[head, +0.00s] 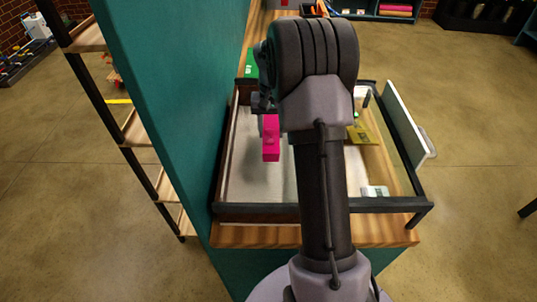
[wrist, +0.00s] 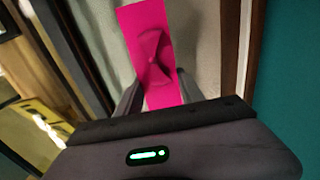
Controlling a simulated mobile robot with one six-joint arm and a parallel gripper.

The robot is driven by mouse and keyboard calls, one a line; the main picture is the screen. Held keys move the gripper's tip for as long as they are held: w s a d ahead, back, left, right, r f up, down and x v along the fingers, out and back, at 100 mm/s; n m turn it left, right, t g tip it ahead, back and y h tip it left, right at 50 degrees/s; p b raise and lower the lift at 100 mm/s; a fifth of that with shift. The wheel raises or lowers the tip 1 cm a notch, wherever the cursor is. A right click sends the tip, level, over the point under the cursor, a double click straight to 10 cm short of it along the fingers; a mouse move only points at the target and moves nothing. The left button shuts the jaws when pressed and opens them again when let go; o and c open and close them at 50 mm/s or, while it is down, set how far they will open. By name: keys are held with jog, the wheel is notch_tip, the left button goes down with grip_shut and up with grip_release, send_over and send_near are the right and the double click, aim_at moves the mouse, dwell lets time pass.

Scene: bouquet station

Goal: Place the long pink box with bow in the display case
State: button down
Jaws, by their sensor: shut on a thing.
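The long pink box with bow (head: 271,140) is held by my gripper over the light floor of the display case in the head view. In the wrist view the pink box (wrist: 148,35) stretches away from me between the two dark fingers, with its bow on top. My gripper (wrist: 152,93) is shut on the near part of the box. The display case (head: 265,208) is a dark-framed case with a pale inside, on a wooden counter. My arm hides part of its middle. I cannot tell whether the box touches the case floor.
A white panel (head: 405,120) stands open at the case's right side. A yellow sign (head: 365,136) and a small white card (head: 375,191) lie at the right of the case. A teal wall (head: 170,120) runs close along the left, with wooden shelves (head: 137,128) beyond it.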

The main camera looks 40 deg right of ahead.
notch_tip(320, 180, down, 7)
jog(key=shift+r+b, duration=0.15)
jog(key=shift+b, duration=0.8)
jog(key=shift+r, duration=0.1)
jog(key=c, duration=0.7)
grip_release()
